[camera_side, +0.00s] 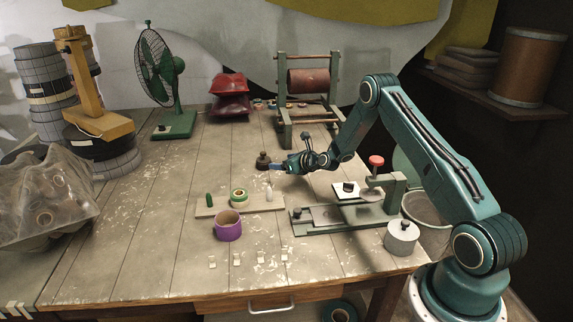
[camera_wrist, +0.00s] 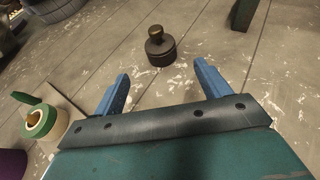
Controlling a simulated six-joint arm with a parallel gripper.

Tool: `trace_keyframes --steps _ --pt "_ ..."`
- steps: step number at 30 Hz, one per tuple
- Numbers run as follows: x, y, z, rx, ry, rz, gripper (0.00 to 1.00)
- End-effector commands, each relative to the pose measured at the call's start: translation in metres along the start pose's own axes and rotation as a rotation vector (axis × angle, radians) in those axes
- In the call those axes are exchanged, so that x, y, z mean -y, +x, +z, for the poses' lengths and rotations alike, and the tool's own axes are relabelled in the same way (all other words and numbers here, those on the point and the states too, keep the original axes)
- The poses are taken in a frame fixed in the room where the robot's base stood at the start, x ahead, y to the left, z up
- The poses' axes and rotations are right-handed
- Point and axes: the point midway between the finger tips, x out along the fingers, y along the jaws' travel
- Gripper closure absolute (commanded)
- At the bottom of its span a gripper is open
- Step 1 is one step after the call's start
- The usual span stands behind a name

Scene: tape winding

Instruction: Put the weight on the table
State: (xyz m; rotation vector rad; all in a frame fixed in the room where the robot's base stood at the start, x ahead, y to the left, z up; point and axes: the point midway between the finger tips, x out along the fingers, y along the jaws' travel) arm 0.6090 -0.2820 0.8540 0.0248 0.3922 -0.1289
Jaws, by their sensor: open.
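The weight (camera_side: 263,161) is a small dark metal piece with a round knob on top. It stands upright on the wooden table (camera_side: 150,210), near the middle. In the wrist view the weight (camera_wrist: 160,47) is just beyond my fingertips, between their lines and apart from them. My gripper (camera_side: 278,167) has blue fingers and reaches in from the right, just beside the weight. In the wrist view my gripper (camera_wrist: 161,82) is open, with nothing between its fingers.
A wooden board with a green tape roll (camera_side: 239,197) and a purple roll (camera_side: 228,226) are in front. A green-framed device (camera_side: 345,215) stands at the right front. A green fan (camera_side: 160,75) and a roller stand (camera_side: 307,85) are behind. Bare table lies left of the weight.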

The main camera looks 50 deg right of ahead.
Motion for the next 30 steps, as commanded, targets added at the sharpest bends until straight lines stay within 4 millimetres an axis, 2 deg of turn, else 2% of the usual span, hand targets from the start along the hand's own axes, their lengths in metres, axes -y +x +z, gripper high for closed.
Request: trace_keyframes --steps 14,19,23,30 --pt "0.000 0.000 0.000 0.000 0.000 0.000 0.24" --pt "-0.004 -0.002 0.008 -0.006 -0.036 0.009 0.24" --pt "-0.016 -0.008 0.024 -0.020 -0.125 0.030 0.24" --pt "-0.052 -0.033 0.073 -0.064 -0.431 0.099 0.24"
